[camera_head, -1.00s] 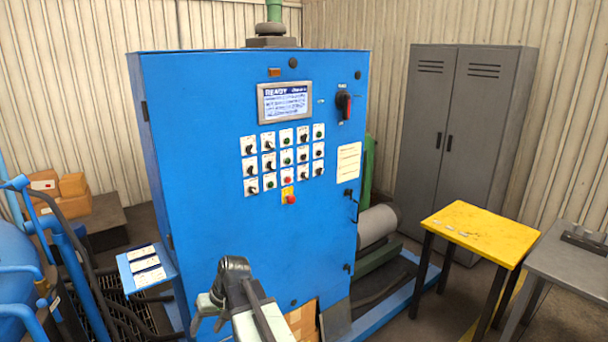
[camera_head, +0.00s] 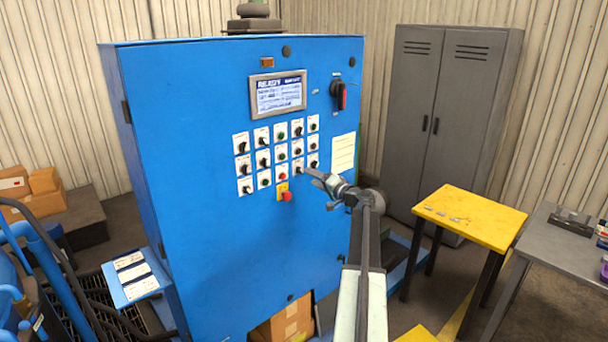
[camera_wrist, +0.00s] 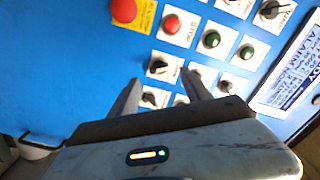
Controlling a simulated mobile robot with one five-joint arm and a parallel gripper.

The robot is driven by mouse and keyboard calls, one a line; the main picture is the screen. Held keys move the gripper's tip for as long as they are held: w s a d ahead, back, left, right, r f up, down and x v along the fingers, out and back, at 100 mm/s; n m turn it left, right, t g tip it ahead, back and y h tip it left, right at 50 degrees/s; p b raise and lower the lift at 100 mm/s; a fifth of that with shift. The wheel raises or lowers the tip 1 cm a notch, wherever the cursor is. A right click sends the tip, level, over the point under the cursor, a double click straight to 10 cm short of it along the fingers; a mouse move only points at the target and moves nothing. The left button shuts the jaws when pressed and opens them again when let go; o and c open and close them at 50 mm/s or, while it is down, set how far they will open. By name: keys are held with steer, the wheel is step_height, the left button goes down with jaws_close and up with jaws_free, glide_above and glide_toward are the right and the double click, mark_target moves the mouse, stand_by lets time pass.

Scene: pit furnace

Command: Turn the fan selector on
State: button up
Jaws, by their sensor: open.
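The blue cabinet (camera_head: 220,240) carries a grid of black selectors and coloured buttons on small white plates. Their labels are too small or blurred to read, so I cannot tell which one is the fan selector. My gripper (camera_head: 314,177) is open and empty near the lower right of the grid. In the wrist view, my gripper's fingers (camera_wrist: 160,82) point at the panel, with a black selector (camera_wrist: 164,67) showing just beyond the gap between them. That selector is the bottom one of the fourth column in the head view (camera_head: 298,167). Contact cannot be told.
A red mushroom button (camera_head: 286,196) on a yellow plate sits below the grid, left of my gripper. A lit screen (camera_head: 278,94) and a red-and-black rotary switch (camera_head: 338,96) are above. A yellow table (camera_head: 475,218) and a grey cabinet (camera_head: 455,120) stand to the right.

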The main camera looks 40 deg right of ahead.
mark_target(302, 172)
steer(key=w, duration=0.6)
steer(key=shift+d, duration=0.35)
steer(key=shift+s, duration=0.1)
